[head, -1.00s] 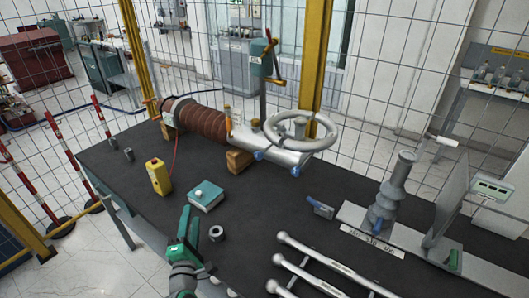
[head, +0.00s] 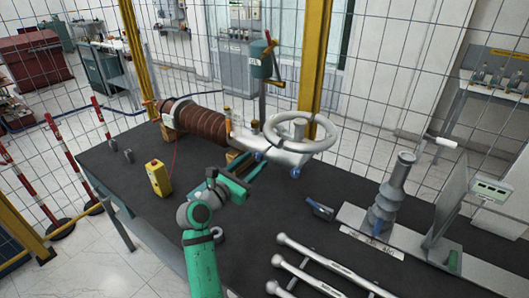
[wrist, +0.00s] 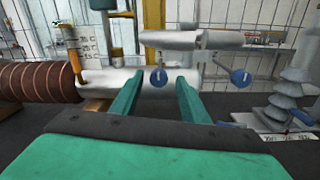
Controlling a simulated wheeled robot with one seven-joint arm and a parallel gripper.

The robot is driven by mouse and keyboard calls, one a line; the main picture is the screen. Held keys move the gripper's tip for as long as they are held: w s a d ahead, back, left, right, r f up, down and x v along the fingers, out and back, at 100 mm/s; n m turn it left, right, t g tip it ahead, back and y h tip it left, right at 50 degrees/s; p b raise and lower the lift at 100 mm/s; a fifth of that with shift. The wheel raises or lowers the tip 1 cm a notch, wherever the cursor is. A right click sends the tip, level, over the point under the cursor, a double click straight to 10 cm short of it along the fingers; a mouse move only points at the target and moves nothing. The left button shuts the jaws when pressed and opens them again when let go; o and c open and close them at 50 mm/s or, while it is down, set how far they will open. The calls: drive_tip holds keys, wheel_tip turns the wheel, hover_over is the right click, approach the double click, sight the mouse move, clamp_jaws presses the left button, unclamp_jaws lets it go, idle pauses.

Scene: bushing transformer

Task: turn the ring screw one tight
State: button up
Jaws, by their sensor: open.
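Two blue ring screws hang under the grey metal fitting (head: 285,150) of the bushing. The left ring screw (wrist: 158,77) appears between my fingertips in the wrist view. The right ring screw (wrist: 241,77) is outside my right finger; it also shows in the head view (head: 295,172). No label tells which is number one. My gripper (head: 253,162) is open and empty, its teal fingers pointing at the fitting from the front. I cannot tell if the fingertips reach around the left screw or stop short of it.
The brown ribbed bushing (head: 203,124) lies to the left of the fitting, and a grey handwheel ring (head: 300,130) sits on top. A yellow control box (head: 158,178) stands left of my arm. Metal rods (head: 320,268) lie front right.

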sight(264, 151)
drive_tip(key=x, duration=0.7)
drive_tip(key=shift+w, duration=0.15)
drive_tip(key=c, duration=1)
